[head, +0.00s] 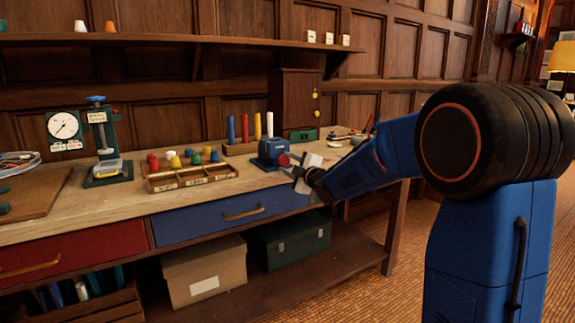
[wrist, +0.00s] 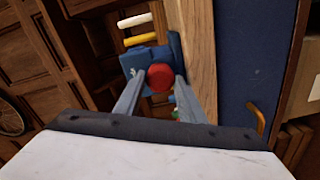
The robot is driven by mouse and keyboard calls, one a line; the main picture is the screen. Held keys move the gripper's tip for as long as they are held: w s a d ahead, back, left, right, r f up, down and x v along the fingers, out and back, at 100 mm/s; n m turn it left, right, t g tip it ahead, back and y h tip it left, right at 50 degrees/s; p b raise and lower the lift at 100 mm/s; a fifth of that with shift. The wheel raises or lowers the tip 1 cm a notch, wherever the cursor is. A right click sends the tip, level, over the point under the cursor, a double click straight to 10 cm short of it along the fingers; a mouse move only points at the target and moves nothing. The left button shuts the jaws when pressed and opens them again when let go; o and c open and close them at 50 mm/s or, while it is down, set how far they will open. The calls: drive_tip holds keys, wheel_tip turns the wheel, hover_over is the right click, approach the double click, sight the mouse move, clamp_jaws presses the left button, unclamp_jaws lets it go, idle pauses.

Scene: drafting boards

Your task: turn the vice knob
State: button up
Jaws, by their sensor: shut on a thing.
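The vice (head: 268,150) is a small blue block on the wooden workbench, near its front edge. Its red knob (head: 283,160) faces my arm. In the wrist view the blue vice (wrist: 140,60) is at the top centre, and the round red knob (wrist: 160,77) sits between my two grey fingers. My gripper (wrist: 159,84) is shut on the red knob, one finger on each side. In the head view my gripper (head: 291,165) reaches in from the right at the bench front. The fingertips' contact is partly hidden by the knob.
A divided wooden tray (head: 193,179) with several coloured pegs stands left of the vice. Coloured cylinders (head: 244,128) stand behind it. A small drawer cabinet (head: 296,100) is at the back. A blue drawer (head: 230,213) lies below the bench top. Open floor is at the lower right.

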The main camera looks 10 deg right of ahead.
drive_tip(key=m, duration=0.5)
drive_tip(key=shift+d+f+m, duration=0.1)
drive_tip(key=shift+m, duration=0.2)
drive_tip(key=m, duration=1)
drive_tip(key=shift+m, duration=0.4)
drive_tip(key=m, duration=1)
drive_tip(key=shift+f, duration=0.1)
drive_tip(key=m, duration=1)
drive_tip(key=shift+f+m, duration=0.1)
drive_tip(key=shift+m, duration=0.3)
drive_tip(key=m, duration=0.4)
drive_tip(key=shift+m, duration=0.3)
